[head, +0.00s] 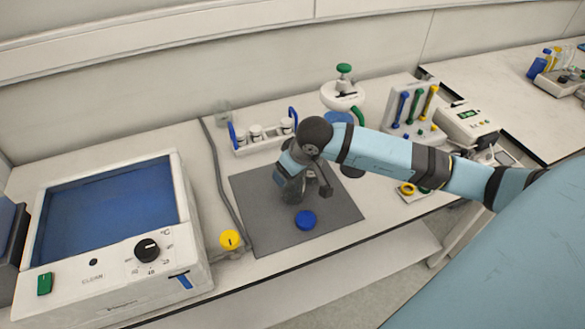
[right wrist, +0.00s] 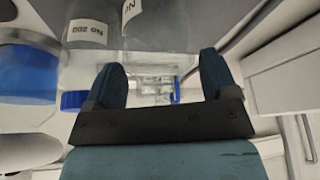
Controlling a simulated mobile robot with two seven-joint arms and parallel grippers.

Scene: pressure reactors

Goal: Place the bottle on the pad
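The dark grey pad (head: 340,208) lies on the bench in the middle of the head view. A round blue cap (head: 306,220) shows over the pad's front half; I cannot clearly make out a bottle body under it. My right gripper (head: 293,188) is low over the pad, just behind the blue cap. In the right wrist view its two fingers (right wrist: 161,82) stand wide apart, with clear, glassy shapes seen between and beyond them. A blue cap (right wrist: 75,100) shows left of the fingers there. My left gripper is in neither view.
A white rack of small bottles (head: 262,145) with blue handles stands behind the pad. A device with a blue panel and black dial (head: 148,250) is at left, a yellow knob (head: 230,240) beside the pad. A green-knobbed vessel (head: 343,92) and a tool rack (head: 412,110) stand behind right.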

